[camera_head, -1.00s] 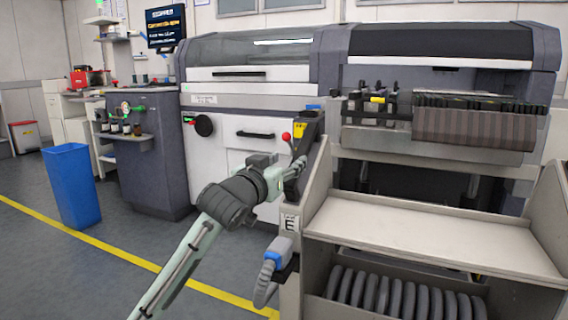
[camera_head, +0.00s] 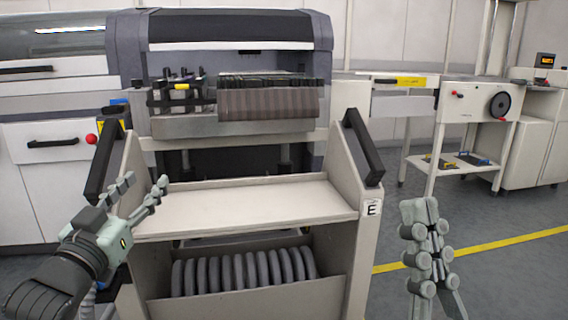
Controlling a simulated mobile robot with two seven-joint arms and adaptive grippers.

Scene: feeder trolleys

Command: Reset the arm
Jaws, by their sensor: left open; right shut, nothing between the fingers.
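My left gripper (camera_head: 146,190) comes in from the lower left. Its two fingers are spread and empty, in front of the left side of the feeder trolley (camera_head: 250,208). My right gripper (camera_head: 424,214) points upward at the lower right, to the right of the trolley. Its fingers are together with nothing between them. The trolley has a bare beige shelf, a black handle (camera_head: 362,146) on the right and another black handle (camera_head: 101,160) on the left. I cannot tell whether the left gripper touches the trolley.
A white conveyor unit (camera_head: 470,102) stands at the back right. Floor right of the trolley is clear, with a yellow line (camera_head: 500,244).

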